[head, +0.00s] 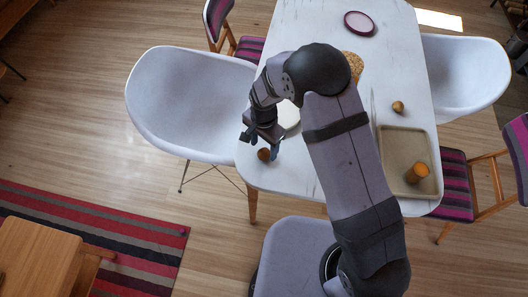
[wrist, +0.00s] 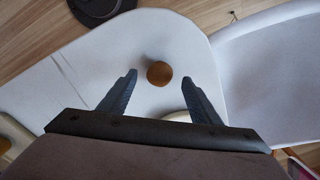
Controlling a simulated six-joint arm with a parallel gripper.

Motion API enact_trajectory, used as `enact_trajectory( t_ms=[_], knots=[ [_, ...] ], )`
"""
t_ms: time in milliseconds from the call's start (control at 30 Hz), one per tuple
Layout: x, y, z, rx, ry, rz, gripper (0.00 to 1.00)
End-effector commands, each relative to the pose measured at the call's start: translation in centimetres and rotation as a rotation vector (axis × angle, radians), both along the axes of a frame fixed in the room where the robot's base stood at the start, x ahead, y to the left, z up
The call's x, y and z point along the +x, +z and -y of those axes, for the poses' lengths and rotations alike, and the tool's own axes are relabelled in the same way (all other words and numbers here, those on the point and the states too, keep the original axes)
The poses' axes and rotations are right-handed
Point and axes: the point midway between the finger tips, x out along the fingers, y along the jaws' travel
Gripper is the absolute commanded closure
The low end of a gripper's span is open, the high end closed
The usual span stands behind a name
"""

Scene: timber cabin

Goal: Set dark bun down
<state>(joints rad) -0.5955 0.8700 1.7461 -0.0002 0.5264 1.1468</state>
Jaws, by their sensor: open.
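A round brown bun (head: 264,154), which looks like the dark bun, is at the near left corner of the white table (head: 310,178). In the wrist view the bun (wrist: 159,73) shows against the white tabletop, between the two fingertips, with a gap on each side. My gripper (head: 261,144) is open and points down just above the bun. The wrist view also shows my gripper (wrist: 160,78) with its fingers spread and nothing clasped. A second, lighter brown bun (head: 398,106) lies on the right part of the table.
A pale plate (head: 289,114) is partly hidden by my arm. A woven mat (head: 356,64) and purple-rimmed plate (head: 359,23) lie farther back. A white chair (head: 175,100) stands left.

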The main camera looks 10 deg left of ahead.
Motion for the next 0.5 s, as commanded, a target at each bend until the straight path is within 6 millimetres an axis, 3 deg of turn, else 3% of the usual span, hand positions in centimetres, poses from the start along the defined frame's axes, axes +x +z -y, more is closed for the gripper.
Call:
enact_trajectory(
  t_ms=[300,500],
  knots=[
    [0.0,-2.8,0.0,0.0,0.0,0.0,0.43],
    [0.0,-3.4,0.0,0.001,0.0,0.001,0.43]
  ],
)
